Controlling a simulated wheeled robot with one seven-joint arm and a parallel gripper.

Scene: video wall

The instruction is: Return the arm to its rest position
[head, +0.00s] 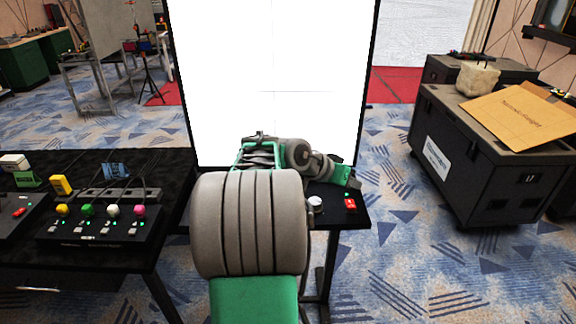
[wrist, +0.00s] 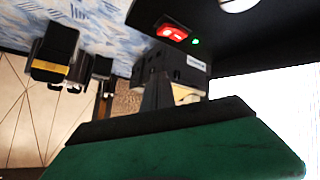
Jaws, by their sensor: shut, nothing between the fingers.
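My arm reaches forward in the head view, its large grey joint covering the middle of the picture. It bends to the right over a small black table (head: 358,217). My gripper (head: 352,181) is at the arm's green and grey far end, above the table's right side. It is shut and empty. Its fingertips are small and hard to make out. A green, black-edged part of my arm's end fills the bottom of the wrist view. A red switch (head: 350,204) sits just below the gripper; it also shows in the wrist view (wrist: 172,33), beside a green light.
A white knob (head: 315,203) stands near the arm. A bright screen (head: 275,80) rises behind the table. A button box (head: 100,225) lies on the black desk at left. A black flight case (head: 475,165) bears a cardboard sheet (head: 520,117). Carpet is clear between table and case.

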